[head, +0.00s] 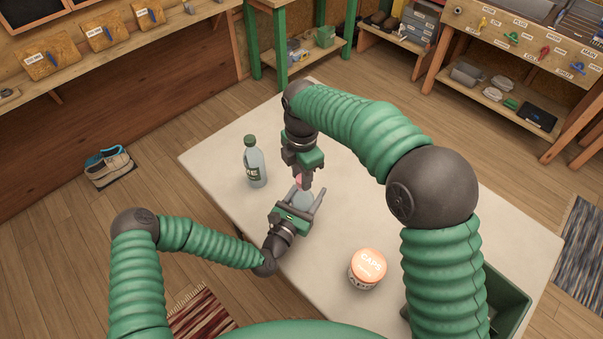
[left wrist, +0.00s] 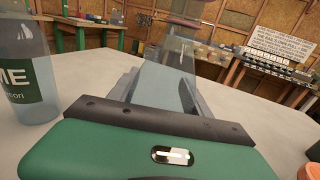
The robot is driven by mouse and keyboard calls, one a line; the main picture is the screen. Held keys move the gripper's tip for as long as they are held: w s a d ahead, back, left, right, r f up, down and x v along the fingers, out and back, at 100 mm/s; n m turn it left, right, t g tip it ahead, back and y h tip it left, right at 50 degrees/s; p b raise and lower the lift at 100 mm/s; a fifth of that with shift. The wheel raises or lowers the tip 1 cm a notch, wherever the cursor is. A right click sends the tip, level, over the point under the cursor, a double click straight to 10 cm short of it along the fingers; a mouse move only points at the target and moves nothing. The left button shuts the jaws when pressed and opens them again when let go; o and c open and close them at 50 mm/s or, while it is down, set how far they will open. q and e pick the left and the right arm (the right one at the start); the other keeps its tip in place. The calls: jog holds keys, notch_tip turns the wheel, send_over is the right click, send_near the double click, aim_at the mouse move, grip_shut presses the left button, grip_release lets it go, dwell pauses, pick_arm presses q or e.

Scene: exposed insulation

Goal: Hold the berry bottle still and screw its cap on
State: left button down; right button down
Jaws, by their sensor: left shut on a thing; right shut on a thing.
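The berry bottle (head: 303,199), clear and pale, stands upright on the table, partly hidden by my grippers. My left gripper (head: 306,205) is shut around its body; in the left wrist view the bottle (left wrist: 168,72) shows between the two fingers. My right gripper (head: 304,184) points straight down over the bottle's top, shut on a pink cap (head: 299,181). A purplish-pink edge shows at the top of the left wrist view (left wrist: 184,21). The cap is at the bottle's mouth, mostly hidden by the fingers; I cannot tell whether it is seated on the thread.
A second bottle (head: 255,165) with a green cap and label stands left of my grippers; it also shows in the left wrist view (left wrist: 27,75). A round caps tub (head: 366,270) with an orange top sits at the front. A green bin (head: 512,302) is at the right edge.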

jog(key=shift+f, duration=0.55)
jog(key=m, duration=0.3)
jog(key=shift+a, duration=0.1)
jog(key=m, duration=0.6)
jog(key=shift+w+m, duration=0.15)
jog(key=shift+m, duration=0.15)
jog(key=m, duration=0.3)
jog(key=shift+m, duration=0.3)
jog(key=m, duration=0.6)
jog(key=shift+w, duration=0.15)
jog(key=m, duration=1.4)
jog(key=shift+w, duration=0.1)
